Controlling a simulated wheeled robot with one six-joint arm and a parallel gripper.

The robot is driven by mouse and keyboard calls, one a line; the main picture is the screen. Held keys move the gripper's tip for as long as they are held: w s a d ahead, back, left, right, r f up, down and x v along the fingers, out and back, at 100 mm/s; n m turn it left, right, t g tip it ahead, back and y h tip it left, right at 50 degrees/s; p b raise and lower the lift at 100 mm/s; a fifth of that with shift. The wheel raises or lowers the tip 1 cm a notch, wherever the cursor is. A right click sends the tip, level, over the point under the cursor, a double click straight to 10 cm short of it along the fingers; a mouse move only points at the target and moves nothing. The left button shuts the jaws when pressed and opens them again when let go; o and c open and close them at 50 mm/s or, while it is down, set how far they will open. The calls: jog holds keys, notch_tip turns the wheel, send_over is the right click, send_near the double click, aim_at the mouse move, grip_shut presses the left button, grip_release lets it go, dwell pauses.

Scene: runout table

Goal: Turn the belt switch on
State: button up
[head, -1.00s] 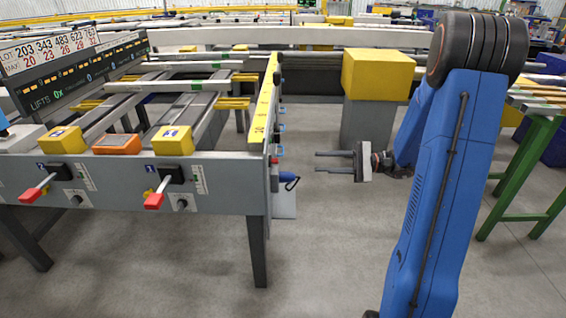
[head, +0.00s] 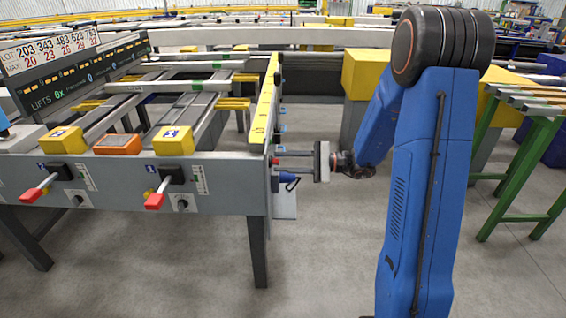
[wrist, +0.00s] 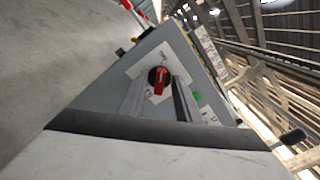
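The belt switch, a rotary knob with a red handle on a round black base (wrist: 159,79), sits on a white plate on the grey end panel (wrist: 152,52) in the wrist view. The red handle points roughly down in that picture. A small bit of red shows at the table's right end in the head view (head: 275,160). My gripper (head: 279,162) is open and empty, its fingers pointing left at that end. In the wrist view my two fingers (wrist: 158,100) lie either side of the knob's line. I cannot tell whether they touch it.
A blue plug-like part (head: 287,177) with a black loop sits just below my fingers. A green button (wrist: 196,97) is beside the switch plate. Red-handled levers (head: 155,201) line the table's front. A yellow box (head: 366,72) stands behind my arm. Floor in front is clear.

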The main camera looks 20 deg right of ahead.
jog(key=shift+a, duration=0.2)
grip_shut()
jog(key=shift+m, duration=0.3)
jog(key=m, duration=1.7)
jog(key=shift+w+d, duration=0.15)
jog(key=shift+w, duration=0.15)
jog(key=shift+m, duration=0.3)
